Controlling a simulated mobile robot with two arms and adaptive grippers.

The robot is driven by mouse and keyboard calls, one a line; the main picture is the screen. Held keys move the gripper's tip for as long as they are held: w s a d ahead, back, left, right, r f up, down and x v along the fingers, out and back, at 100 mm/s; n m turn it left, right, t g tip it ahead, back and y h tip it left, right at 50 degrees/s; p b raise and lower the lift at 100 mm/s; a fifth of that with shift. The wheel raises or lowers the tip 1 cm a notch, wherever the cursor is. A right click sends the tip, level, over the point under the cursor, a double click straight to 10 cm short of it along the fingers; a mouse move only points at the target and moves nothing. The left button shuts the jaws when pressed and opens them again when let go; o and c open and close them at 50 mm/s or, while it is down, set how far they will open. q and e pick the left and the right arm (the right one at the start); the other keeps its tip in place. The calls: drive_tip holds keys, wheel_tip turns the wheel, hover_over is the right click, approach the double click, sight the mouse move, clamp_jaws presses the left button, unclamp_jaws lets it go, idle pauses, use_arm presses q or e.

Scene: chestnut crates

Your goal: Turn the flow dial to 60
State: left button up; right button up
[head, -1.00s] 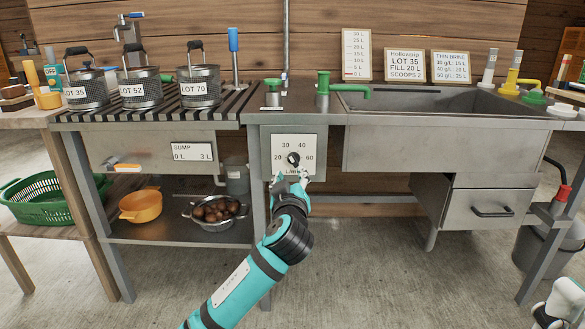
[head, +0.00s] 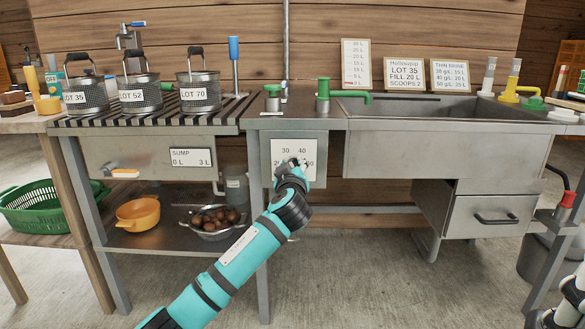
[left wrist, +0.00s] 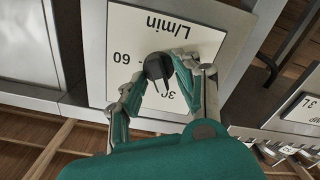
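The flow dial panel (head: 279,151) is a white plate on the grey box under the counter, marked 20, 30, 40, 60 and L/min. In the head view my left gripper (head: 293,163) is in front of it and hides the knob and part of the lower marks. The left wrist view shows the panel upside down, with the black knob (left wrist: 157,67) near its middle. My left gripper (left wrist: 160,78) is open, one finger on each side of the knob; firm contact cannot be seen. The knob's pointer reading is unclear. My right gripper is not clearly visible.
A drain rack (head: 160,118) with several labelled wire baskets stands left above the dial. A sink (head: 440,105) is to the right. A bowl of chestnuts (head: 213,222) and an orange colander (head: 139,213) sit on the shelf below. Free space lies before the panel.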

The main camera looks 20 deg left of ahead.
use_arm(q)
clamp_jaws()
